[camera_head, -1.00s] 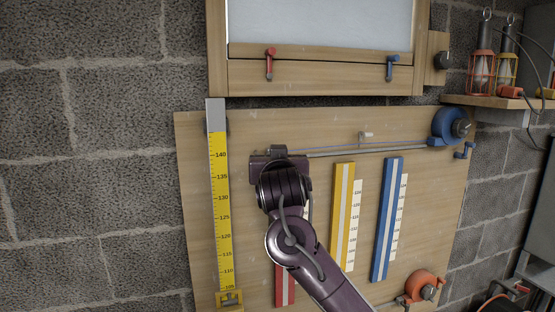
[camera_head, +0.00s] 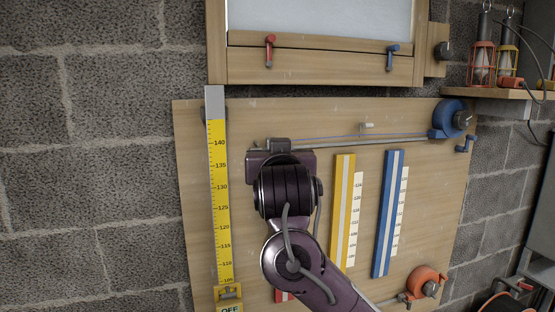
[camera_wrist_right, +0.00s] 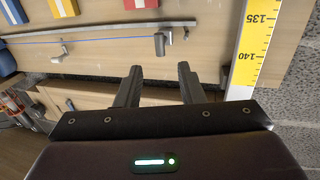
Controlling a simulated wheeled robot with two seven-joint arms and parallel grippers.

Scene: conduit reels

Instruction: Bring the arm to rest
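My right arm (camera_head: 300,265) is dark purple and comes in from the bottom of the head view, in front of a wooden board (camera_head: 190,140) on the wall. Its wrist hides the gripper fingers there. In the right wrist view my right gripper (camera_wrist_right: 160,70) has its two dark fingers apart, with only board behind the gap, so it is open and empty. A small grey fitting (camera_wrist_right: 162,42) shows just beyond the fingertips; I cannot tell the distance. My left gripper is not in view.
The board carries a yellow ruler (camera_head: 220,200), yellow (camera_head: 342,210) and blue (camera_head: 388,215) strips, a blue reel (camera_head: 450,118) and an orange reel (camera_head: 425,280). A framed panel (camera_head: 320,70) with two levers is above. A lamp shelf (camera_head: 490,92) juts out at the upper right.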

